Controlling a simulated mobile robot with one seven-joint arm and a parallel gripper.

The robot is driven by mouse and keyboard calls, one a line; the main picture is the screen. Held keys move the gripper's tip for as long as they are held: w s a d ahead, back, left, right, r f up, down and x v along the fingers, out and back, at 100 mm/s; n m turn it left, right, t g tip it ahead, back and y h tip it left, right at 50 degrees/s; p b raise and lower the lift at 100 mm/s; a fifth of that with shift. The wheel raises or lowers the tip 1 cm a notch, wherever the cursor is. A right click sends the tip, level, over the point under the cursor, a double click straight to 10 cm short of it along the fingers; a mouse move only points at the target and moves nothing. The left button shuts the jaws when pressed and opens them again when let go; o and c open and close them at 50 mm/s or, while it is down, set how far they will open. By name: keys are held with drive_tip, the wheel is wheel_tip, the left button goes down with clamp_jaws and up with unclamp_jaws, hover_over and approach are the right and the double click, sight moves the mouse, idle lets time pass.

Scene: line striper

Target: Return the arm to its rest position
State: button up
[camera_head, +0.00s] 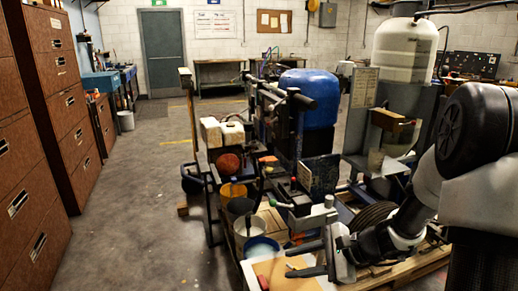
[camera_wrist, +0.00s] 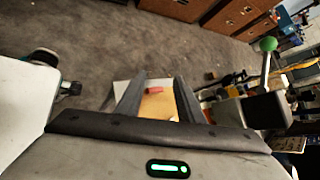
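My arm (camera_head: 405,225) reaches in from the right edge of the head view, bent down and to the left. My gripper (camera_head: 290,261) is at its end, low over a tan board (camera_head: 275,268) beside the line striper. In the wrist view my gripper (camera_wrist: 158,82) has its two dark fingers apart, with a clear gap between them. Nothing is held between them. The tan board (camera_wrist: 158,107) and a small red object (camera_wrist: 154,90) show through the gap, beyond the fingers. The height above the board is hard to tell.
The line striper with a blue tank (camera_head: 310,92) stands close behind my gripper. Buckets (camera_head: 250,226) stand left of it. A green-knobbed lever (camera_wrist: 268,45) rises near my gripper at right. Brown drawer cabinets (camera_head: 50,90) line the left; the floor (camera_head: 130,215) between is clear.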

drive_tip(key=s+a+r+n+g+h, duration=0.2)
drive_tip(key=s+a+r+n+h, duration=0.15)
drive_tip(key=s+r+n, duration=0.65)
drive_tip(key=s+d+r+n+t+h, duration=0.3)
drive_tip(key=s+d+r+n+h, duration=0.35)
drive_tip(key=s+r, duration=0.2)
wheel_tip(320, 180, up, 22)
drive_tip(key=d+p, duration=0.1)
drive_tip(key=p, duration=2.1)
drive_tip(key=shift+s+d+r+p, duration=0.15)
drive_tip(key=shift+s+r+p, duration=0.05)
drive_tip(key=shift+s+p, duration=0.2)
